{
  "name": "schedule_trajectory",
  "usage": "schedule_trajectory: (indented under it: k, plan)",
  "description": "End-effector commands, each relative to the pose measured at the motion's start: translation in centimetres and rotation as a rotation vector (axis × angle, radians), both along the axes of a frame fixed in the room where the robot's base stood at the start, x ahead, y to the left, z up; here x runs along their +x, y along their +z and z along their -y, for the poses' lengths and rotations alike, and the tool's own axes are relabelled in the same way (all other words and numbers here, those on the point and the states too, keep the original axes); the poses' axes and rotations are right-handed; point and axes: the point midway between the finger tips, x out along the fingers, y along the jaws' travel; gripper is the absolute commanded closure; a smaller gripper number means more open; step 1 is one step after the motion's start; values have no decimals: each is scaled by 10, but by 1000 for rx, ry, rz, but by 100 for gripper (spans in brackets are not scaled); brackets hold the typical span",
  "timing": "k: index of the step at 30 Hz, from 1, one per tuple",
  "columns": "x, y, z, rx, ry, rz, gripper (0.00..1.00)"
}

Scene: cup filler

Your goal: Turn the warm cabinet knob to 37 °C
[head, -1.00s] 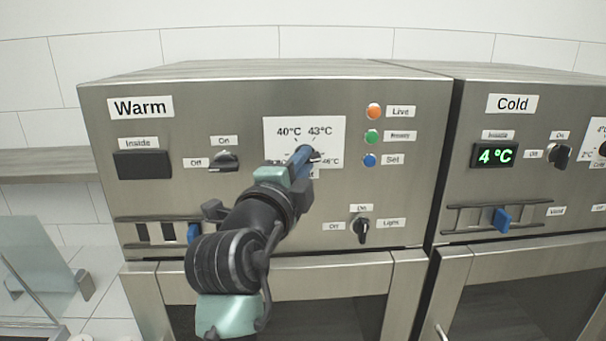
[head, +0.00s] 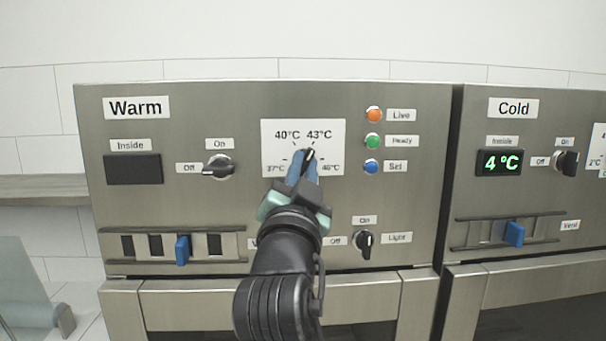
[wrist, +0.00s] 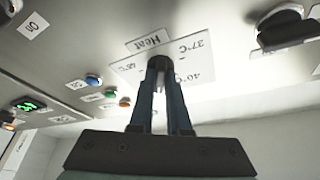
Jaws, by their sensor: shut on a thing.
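The warm cabinet's temperature knob (head: 309,155) is a small dark knob on a white dial plate (head: 335,132) marked 37, 40, 43 and 46 °C. Its visible edge slants up and right, roughly toward 43 °C. My gripper (head: 303,163) reaches it from below, its blue fingers shut on the knob and hiding most of it. In the wrist view, my gripper (wrist: 163,66) has its fingertips against the dial plate (wrist: 190,55), which appears upside down. The knob is mostly hidden between the fingers there.
The Warm On/Off switch (head: 218,167) is left of the dial and the Light switch (head: 365,243) is below right. Orange, green and blue lamps (head: 372,141) sit right of the plate. A blue vent slider (head: 183,249) is lower left. The warm display (head: 133,169) is blank.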

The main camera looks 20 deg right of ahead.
Motion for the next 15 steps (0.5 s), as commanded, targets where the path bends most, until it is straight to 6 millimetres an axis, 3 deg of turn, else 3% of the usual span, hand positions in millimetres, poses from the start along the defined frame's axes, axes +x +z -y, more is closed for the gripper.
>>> schedule_trajectory:
  k: [15]
  plan:
    - [-1,-3,5,-469,-2,-140,100]
